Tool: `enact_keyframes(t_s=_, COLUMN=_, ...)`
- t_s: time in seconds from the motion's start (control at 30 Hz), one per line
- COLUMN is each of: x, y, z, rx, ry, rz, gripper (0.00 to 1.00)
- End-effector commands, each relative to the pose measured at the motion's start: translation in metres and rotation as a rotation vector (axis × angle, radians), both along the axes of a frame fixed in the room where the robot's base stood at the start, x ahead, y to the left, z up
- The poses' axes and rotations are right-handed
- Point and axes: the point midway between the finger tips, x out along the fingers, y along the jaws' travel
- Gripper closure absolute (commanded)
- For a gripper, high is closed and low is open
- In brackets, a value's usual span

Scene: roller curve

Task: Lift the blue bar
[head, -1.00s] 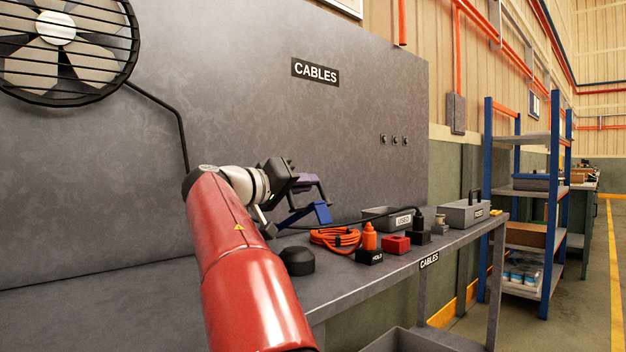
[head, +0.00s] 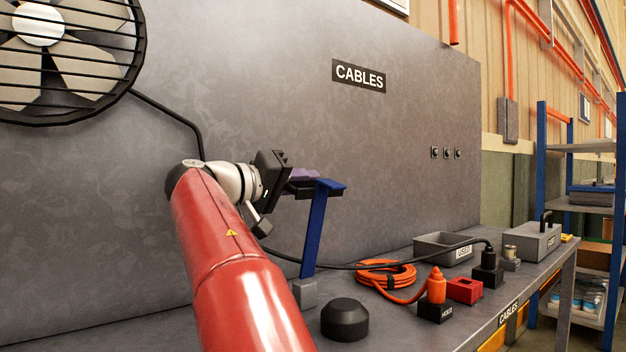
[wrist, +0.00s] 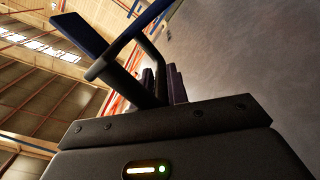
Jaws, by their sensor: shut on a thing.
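The blue bar (head: 315,230) stands nearly upright in the head view, slightly tilted. Its lower end meets a small grey block (head: 304,292) on the bench. A dark blue crosspiece is at its top. My gripper (head: 305,181) is at the bar's upper end, with its purple fingers closed there; the exact contact is hard to see. In the wrist view, the dark fingers (wrist: 163,86) are close together, with the blue bar (wrist: 82,36) reaching out to the upper left.
On the grey bench are a black round knob (head: 345,319), a coiled orange cable (head: 388,272), an orange plug (head: 436,286), a red block (head: 464,290) and a grey bin (head: 430,247). A back panel (head: 300,90) stands behind my arm, and a fan (head: 60,60) is at upper left.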

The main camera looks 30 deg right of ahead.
Motion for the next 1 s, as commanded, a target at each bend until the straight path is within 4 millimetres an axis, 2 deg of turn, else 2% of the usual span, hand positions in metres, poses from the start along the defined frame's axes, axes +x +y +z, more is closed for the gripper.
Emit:
enact_keyframes(t_s=0.03, x=0.0062, y=0.0025, z=-0.0041, rx=0.001, ry=0.03, rz=0.004, gripper=1.0)
enact_keyframes(t_s=0.23, x=0.0118, y=0.0051, z=-0.008, rx=-0.002, ry=0.09, rz=0.001, gripper=1.0)
enact_keyframes(t_s=0.77, x=0.0142, y=0.0061, z=-0.0131, rx=0.003, ry=0.115, rz=-0.002, gripper=1.0)
enact_keyframes(t_s=0.8, x=0.0141, y=0.0061, z=-0.013, rx=0.003, ry=0.116, rz=-0.002, gripper=0.79)
enact_keyframes(t_s=0.9, x=0.014, y=0.0061, z=-0.0122, rx=0.001, ry=0.113, rz=-0.002, gripper=0.66)
enact_keyframes(t_s=1.0, x=0.0133, y=0.006, z=-0.0106, rx=0.001, ry=0.111, rz=-0.001, gripper=0.66)
